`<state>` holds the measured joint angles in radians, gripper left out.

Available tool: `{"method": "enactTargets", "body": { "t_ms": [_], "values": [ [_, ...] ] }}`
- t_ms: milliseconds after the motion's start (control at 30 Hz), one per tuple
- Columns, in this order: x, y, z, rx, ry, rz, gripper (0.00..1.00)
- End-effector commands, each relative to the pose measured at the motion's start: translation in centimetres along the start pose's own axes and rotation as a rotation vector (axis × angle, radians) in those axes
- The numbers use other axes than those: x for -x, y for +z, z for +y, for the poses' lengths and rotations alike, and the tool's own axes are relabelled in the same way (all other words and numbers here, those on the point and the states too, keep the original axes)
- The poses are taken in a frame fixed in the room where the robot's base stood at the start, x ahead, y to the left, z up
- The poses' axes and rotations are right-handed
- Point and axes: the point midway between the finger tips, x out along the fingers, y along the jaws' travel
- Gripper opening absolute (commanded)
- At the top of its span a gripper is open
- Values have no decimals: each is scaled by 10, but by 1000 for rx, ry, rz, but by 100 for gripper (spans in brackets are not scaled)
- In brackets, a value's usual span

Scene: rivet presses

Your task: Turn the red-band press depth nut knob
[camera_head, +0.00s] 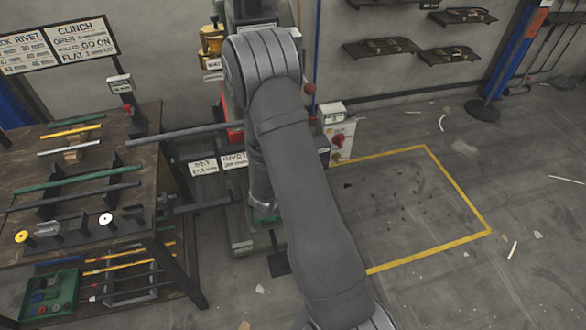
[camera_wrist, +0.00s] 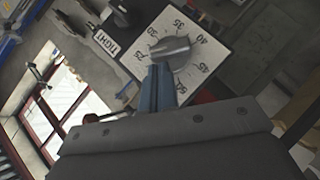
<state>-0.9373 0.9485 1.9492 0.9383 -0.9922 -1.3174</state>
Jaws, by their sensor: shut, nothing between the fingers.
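In the wrist view a grey knob (camera_wrist: 171,51) with a pointed end sits on a white dial plate (camera_wrist: 205,58) printed with numbers. My gripper (camera_wrist: 157,72) shows as narrow blue-grey fingers, shut and empty. Its tips are just beside the knob's lower left edge; I cannot tell whether they touch it. In the head view my arm hides my gripper and most of the press behind it. Red parts of a press (camera_head: 236,135) show left of my arm. No red band is clear around the knob.
In the wrist view a dark knob (camera_wrist: 118,12) and a TIGHT label (camera_wrist: 105,42) lie up-left of the dial. The yellow-marked floor (camera_head: 410,200) is mostly clear.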

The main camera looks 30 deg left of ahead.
Motion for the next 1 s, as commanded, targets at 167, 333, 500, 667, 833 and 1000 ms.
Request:
{"method": "enactTargets", "body": {
  "t_ms": [167, 333, 500, 667, 833, 1000],
  "values": [
    [0, 0, 1, -17, -16, -1, 0],
    [0, 0, 2, -36, -35, 0, 0],
    [-1, 1, 3, -58, -58, -1, 0],
    [-1, 2, 5, -86, -86, -1, 0],
    [-3, 4, 9, -145, -142, -2, 0],
    [-5, 6, 13, -231, -227, -2, 0]
  ]
}}
